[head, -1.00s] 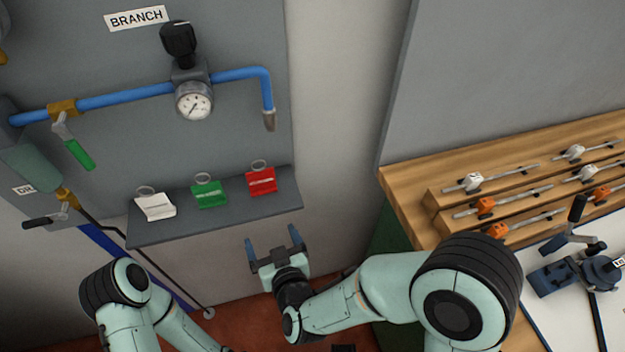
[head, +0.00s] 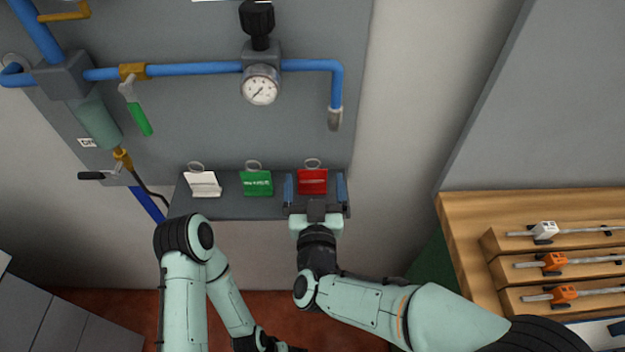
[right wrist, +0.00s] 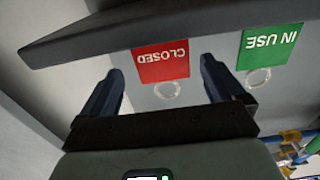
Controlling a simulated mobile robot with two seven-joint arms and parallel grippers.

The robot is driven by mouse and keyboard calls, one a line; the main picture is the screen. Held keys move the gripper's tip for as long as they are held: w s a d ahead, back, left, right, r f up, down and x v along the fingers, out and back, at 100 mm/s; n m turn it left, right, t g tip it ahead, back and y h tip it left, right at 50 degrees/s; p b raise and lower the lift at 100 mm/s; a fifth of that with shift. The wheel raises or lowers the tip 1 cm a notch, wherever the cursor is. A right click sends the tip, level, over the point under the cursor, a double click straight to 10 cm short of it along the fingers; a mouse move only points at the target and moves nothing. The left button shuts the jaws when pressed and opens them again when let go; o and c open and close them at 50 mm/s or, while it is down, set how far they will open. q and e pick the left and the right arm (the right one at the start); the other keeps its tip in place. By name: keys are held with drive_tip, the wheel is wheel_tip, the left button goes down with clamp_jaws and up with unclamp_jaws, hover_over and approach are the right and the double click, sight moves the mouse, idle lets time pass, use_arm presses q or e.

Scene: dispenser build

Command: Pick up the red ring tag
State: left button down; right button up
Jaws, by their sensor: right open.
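The red ring tag (head: 313,181) stands at the right end of a grey shelf, its wire ring on top. In the right wrist view the red tag (right wrist: 161,62) reads "CLOSED" upside down, its ring (right wrist: 167,89) below it. My right gripper (head: 315,188) is open, with one finger on each side of the red tag. In the right wrist view the fingers of my right gripper (right wrist: 160,85) show clear gaps to the tag. My left arm shows at lower left, but its fingers are not clearly visible.
A green tag (head: 256,183) and a white tag (head: 204,184) stand left of the red one on the shelf (head: 225,208). Above are a blue pipe (head: 195,68) and gauge (head: 261,85). A wooden bench (head: 468,212) with clamps is at right.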

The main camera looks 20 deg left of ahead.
sight(312, 173)
drive_tip(key=x, duration=0.4)
drive_tip(key=shift+w+a+f, duration=0.1)
drive_tip(key=shift+w+a, duration=0.2)
drive_tip(key=shift+w, duration=0.05)
drive_tip(key=c, duration=1.1)
drive_tip(key=shift+s+d+r, duration=0.1)
drive_tip(key=shift+s+r, duration=0.15)
drive_tip(key=shift+r, duration=0.3)
wheel_tip(312, 173, up, 7)
drive_tip(key=shift+f+p, duration=0.2)
drive_tip(key=shift+p, duration=0.75)
drive_tip(key=v, duration=1.9)
drive_tip(key=shift+s+d+f, duration=0.1)
drive_tip(key=shift+s+f, duration=0.2)
